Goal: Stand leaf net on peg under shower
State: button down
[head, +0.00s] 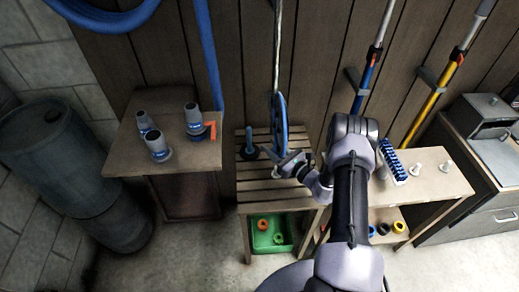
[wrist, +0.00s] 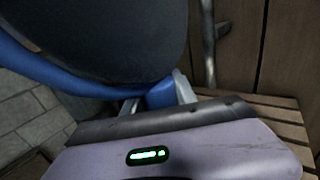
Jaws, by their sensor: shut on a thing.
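The leaf net (head: 280,122) is blue-rimmed and stands nearly edge-on, upright above the slatted bench in the head view. My gripper (head: 290,163) is shut on its blue lower end. In the wrist view the net's dark mesh and blue rim (wrist: 60,82) fill the upper left, and the jaws (wrist: 160,97) close around a blue part. The shower pipe (head: 277,45) runs down the plank wall behind the net. A short dark-blue upright piece with a round base (head: 249,152) stands on the bench left of my gripper; I cannot tell whether it is the peg.
The slatted bench (head: 252,186) has a green crate (head: 271,238) beneath. A left table (head: 190,158) holds grey-blue fittings. Poles lean on the wall; a barrel (head: 50,155) stands left.

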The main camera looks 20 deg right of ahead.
jog(key=shift+w+d+f+b, duration=0.1)
jog(key=shift+d+f+b, duration=0.1)
jog(key=shift+f+b, duration=0.7)
jog(key=shift+d+f+b, duration=0.15)
jog(key=shift+f+b, duration=0.35)
jog(key=shift+f, duration=0.65)
jog(key=shift+f+b, duration=0.15)
jog(key=shift+b, duration=0.15)
jog(key=shift+f+b, duration=0.3)
jog(key=shift+b, duration=0.1)
jog(key=shift+f, duration=0.1)
jog(key=shift+f+b, duration=1.05)
jog(key=shift+b, duration=0.05)
jog(key=shift+f, duration=0.1)
jog(key=shift+f+b, duration=0.7)
jog(key=shift+b, duration=0.1)
